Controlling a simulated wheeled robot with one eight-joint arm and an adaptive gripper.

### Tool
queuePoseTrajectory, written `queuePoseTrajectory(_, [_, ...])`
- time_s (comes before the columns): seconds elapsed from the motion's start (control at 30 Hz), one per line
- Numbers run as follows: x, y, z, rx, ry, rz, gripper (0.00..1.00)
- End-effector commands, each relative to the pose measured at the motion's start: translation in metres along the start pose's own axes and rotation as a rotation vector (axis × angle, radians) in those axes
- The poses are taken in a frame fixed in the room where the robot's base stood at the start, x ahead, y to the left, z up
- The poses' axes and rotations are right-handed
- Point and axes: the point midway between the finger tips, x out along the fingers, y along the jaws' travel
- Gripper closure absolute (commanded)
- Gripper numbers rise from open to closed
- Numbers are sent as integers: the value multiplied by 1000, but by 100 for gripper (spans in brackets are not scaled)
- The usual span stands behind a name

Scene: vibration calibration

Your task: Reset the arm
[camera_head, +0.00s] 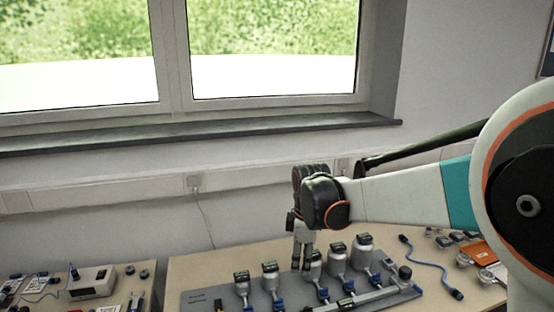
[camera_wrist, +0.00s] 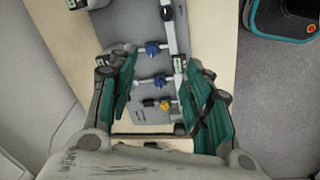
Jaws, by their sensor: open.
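My gripper (camera_head: 302,264) points down over the grey board (camera_head: 200,298) on the bench, with my arm reaching in from the right. In the wrist view my gripper (camera_wrist: 160,68) has its two green-padded fingers apart, with nothing held between them. The board carries a row of white canisters (camera_head: 363,252) with dark tops and blue knobs. One canister is partly hidden behind the fingers in the head view. In the wrist view, blue knobs (camera_wrist: 155,48) and a yellow knob (camera_wrist: 164,105) show below the gap between the fingers. I cannot tell the exact height above the board.
A blue cable (camera_head: 428,264) and orange and grey items (camera_head: 484,252) lie right of the board. A white box device (camera_head: 93,283) stands on another bench at the left. The window sill (camera_head: 200,131) and wall are behind.

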Motion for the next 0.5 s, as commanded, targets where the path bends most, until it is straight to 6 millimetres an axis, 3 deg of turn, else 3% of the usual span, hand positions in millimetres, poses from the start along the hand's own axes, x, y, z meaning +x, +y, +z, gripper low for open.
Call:
queuePoseTrajectory(0.2, [-50,-36,41,269,35,84,54])
queuePoseTrajectory(0.5, [-93,-95,90,637,110,190,54])
